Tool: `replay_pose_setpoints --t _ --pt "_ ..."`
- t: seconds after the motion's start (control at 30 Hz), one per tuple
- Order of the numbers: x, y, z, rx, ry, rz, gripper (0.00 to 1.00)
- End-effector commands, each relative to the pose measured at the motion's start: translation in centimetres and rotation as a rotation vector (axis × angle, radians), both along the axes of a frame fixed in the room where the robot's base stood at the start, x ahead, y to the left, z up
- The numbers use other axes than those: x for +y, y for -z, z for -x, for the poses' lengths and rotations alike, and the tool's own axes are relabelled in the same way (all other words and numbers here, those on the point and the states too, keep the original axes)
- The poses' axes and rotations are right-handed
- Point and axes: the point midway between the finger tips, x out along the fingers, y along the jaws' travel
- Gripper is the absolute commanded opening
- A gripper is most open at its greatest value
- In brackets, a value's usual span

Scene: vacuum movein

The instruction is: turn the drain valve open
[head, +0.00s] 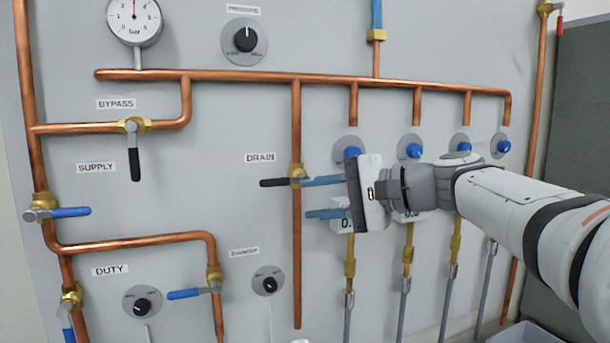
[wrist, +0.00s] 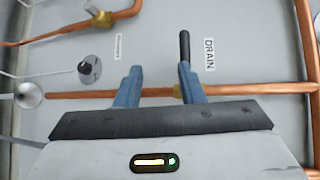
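The drain valve has a brass body (head: 297,172) on a vertical copper pipe under the DRAIN label (head: 261,157). Its black lever (head: 273,183) points left, across the pipe. My gripper (head: 305,198) is open, its two blue fingers apart, just right of the pipe in the head view. The upper finger is level with the lever; the lower one is below it. In the wrist view my gripper (wrist: 159,68) has nothing between its fingertips, and the lever (wrist: 184,46) extends beyond the right fingertip.
A dark knob (head: 268,282) sits below left of the valve. The bypass valve's black lever (head: 135,163) hangs to the left. Several blue-knobbed outlets (head: 414,150) line the right side. The panel (head: 230,215) left of the drain lever is clear.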

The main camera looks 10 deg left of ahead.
Motion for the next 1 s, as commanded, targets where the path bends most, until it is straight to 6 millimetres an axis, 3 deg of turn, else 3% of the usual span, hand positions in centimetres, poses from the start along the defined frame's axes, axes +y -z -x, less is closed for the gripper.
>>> replay_pose_setpoints --t 0.1,0.2,0.6,1.0 --pt "0.7 -2.4 -0.4 -0.004 -0.017 -0.068 0.35" --pt "1.6 -2.8 -0.5 -0.003 -0.024 -0.085 0.35" --pt "7.3 -2.0 -1.8 -0.002 -0.023 -0.082 0.35" --pt "8.3 -1.7 -2.1 -0.004 -0.021 -0.081 0.35"
